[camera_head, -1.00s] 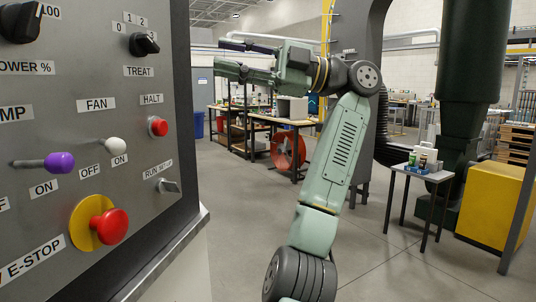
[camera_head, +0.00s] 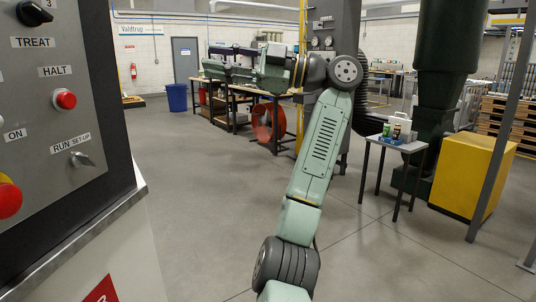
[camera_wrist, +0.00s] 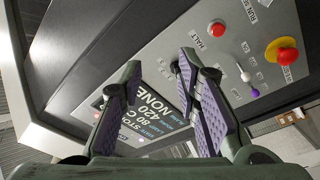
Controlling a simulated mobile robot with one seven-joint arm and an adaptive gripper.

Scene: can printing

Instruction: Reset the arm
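My arm (camera_head: 320,140) rises from the bottom of the head view, bends at the top and reaches left. My gripper (camera_head: 212,58) points left there, with its two fingers apart. In the wrist view my gripper (camera_wrist: 157,66) shows two green fingers with purple pads, spread with nothing between them. Beyond the fingers is the control panel (camera_wrist: 180,45), with a dark display partly hidden by them. The panel (camera_head: 85,110) also stands at the left edge of the head view.
The panel carries a red HALT button (camera_head: 65,99) and a RUN/SET-UP switch (camera_head: 82,159). A small table (camera_head: 400,145) with cans and a yellow box (camera_head: 472,175) stand at right. A workbench (camera_head: 240,92) and a blue bin (camera_head: 177,98) are farther back. The middle floor is clear.

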